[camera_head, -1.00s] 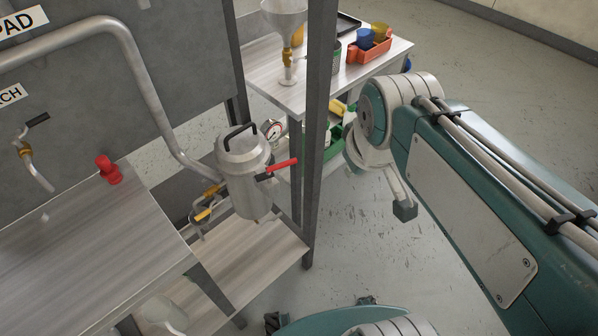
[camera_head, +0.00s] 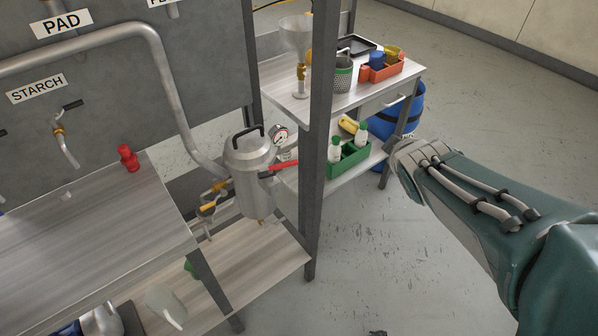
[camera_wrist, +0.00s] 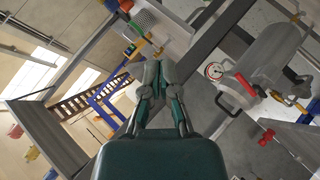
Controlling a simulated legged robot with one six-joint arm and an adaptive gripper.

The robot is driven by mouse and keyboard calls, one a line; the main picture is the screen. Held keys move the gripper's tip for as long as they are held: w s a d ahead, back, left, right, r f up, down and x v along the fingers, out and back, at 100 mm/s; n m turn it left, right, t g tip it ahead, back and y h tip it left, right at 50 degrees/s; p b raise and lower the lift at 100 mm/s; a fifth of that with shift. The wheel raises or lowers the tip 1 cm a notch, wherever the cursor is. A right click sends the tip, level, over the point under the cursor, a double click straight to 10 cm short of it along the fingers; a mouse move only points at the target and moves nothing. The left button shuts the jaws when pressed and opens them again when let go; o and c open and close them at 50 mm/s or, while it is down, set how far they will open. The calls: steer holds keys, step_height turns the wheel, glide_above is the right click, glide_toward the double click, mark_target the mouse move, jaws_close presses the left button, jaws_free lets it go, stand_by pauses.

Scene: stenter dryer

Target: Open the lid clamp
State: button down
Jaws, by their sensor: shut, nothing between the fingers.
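The lid clamp's red-handled lever (camera_head: 284,165) sticks out to the right from the side of a grey metal canister (camera_head: 247,190). The canister has a domed lid with a black handle (camera_head: 247,131) on top.
A dark upright post (camera_head: 318,130) stands just right of the canister, close to the red lever. Behind it is a bench (camera_head: 345,83) with a funnel, a red tray and a green caddy (camera_head: 349,160). A red valve (camera_head: 128,157) stands on the left table. The floor at right is clear.

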steer(key=w+f+n+t+y, duration=0.1)
steer(key=w+f+n+y, duration=0.15)
steer(key=w+n, duration=0.2)
steer(key=n+g+y, duration=0.4)
steer(key=n+y, duration=1)
steer(key=n, duration=0.1)
glide_toward(284, 167)
steer(key=a, duration=0.5)
steer(key=w, duration=0.2)
steer(key=w+a+f, duration=0.1)
steer(key=shift+w, duration=0.1)
steer(key=shift+w, duration=0.1)
